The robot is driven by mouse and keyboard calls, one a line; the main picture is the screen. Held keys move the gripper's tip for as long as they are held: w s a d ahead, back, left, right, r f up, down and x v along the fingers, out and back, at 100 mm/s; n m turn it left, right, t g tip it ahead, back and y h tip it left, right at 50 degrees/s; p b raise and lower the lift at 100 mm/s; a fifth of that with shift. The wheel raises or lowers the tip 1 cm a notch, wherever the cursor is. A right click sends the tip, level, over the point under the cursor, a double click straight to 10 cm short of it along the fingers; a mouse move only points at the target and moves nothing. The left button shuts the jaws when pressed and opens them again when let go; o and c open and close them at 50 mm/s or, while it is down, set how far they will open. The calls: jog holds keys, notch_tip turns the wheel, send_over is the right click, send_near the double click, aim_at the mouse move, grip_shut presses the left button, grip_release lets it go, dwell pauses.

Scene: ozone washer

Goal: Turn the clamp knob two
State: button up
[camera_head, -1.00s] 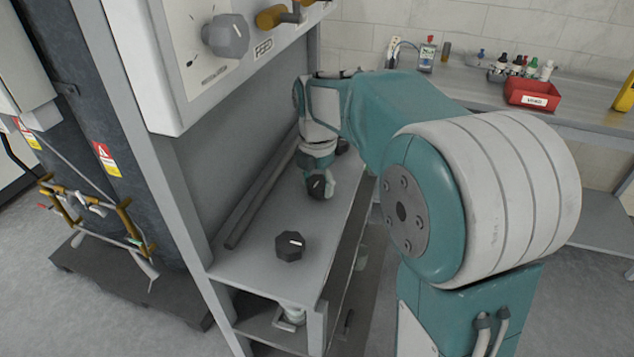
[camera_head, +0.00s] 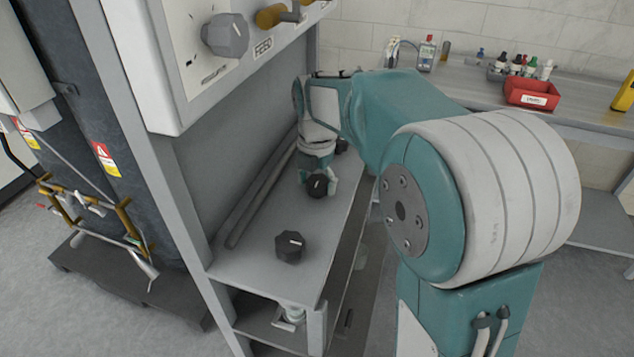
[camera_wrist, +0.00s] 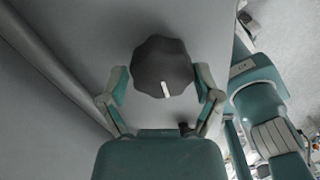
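The clamp knob at my gripper is a dark, lobed knob (camera_head: 318,187) with a white mark, the middle one in a row along the grey shelf (camera_head: 262,268). In the wrist view the knob (camera_wrist: 162,66) sits between the two fingertips of my gripper (camera_wrist: 161,84), its white mark pointing down toward the palm. The fingers are spread, with a narrow gap visible on each side of the knob. In the head view my gripper (camera_head: 318,182) is at this knob, partly hidden by its own wrist.
A similar black knob (camera_head: 290,246) stands nearer on the shelf, and another (camera_head: 342,146) shows partly behind my arm. Grey rods (camera_head: 262,195) lie along the shelf's left side. A panel with a grey knob (camera_head: 226,36) overhangs at upper left.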

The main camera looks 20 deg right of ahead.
aim_at(316, 181)
dwell(0.4)
notch_tip(316, 181, up, 7)
jog(key=shift+r, duration=0.15)
dwell(0.5)
jog(key=shift+s+r, duration=0.15)
jog(key=shift+s, duration=0.05)
jog(key=s+f+m+t, duration=0.2)
jog(key=s+m, duration=0.9)
jog(key=m, duration=0.2)
jog(key=s+f+m+t, duration=0.1)
jog(key=s+m+t, duration=0.2)
jog(key=s+m, duration=0.8)
jog(key=m, duration=0.2)
jog(key=shift+s+f+m+t, duration=0.25)
jog(key=shift+f+m+t, duration=0.05)
jog(key=shift+f+m, duration=0.1)
